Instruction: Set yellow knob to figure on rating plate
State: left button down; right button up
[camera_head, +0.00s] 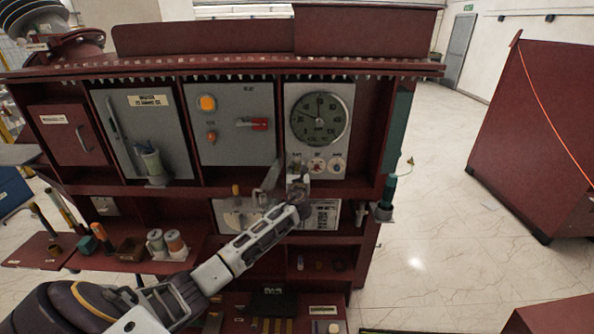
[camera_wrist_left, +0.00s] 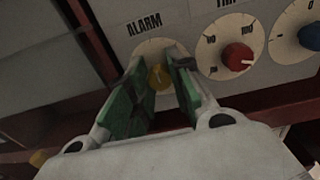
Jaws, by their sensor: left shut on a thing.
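The yellow knob (camera_wrist_left: 158,78) sits on a pale dial marked ALARM, on the panel below a round dark gauge (camera_head: 319,119). My left gripper (camera_wrist_left: 163,80) has its green-padded fingers on both sides of the knob and is shut on it. In the head view, my left gripper (camera_head: 298,182) reaches the dial row from below and largely hides the yellow knob. My right gripper is not in view.
A red knob (camera_wrist_left: 237,57) and a blue knob (camera_wrist_left: 312,37) sit right of the yellow one. A panel with a red-handled switch (camera_head: 252,123) is left of the gauge. Shelves below hold several small items. Open floor (camera_head: 440,230) lies right of the cabinet.

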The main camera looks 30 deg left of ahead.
pick_arm(q)
jog(key=n, duration=0.4)
jog(key=shift+f+b, duration=0.1)
jog(key=shift+b, duration=0.25)
jog(key=n+b, duration=0.1)
jog(key=n, duration=0.3)
jog(key=shift+h, duration=0.3)
jog(key=shift+n, duration=0.4)
jog(key=shift+a, duration=0.1)
jog(key=c, duration=1.3)
grip_release()
jog(key=shift+o, duration=0.2)
jog(key=shift+v, duration=0.75)
jog(key=v, duration=1)
jog(key=shift+s, duration=0.3)
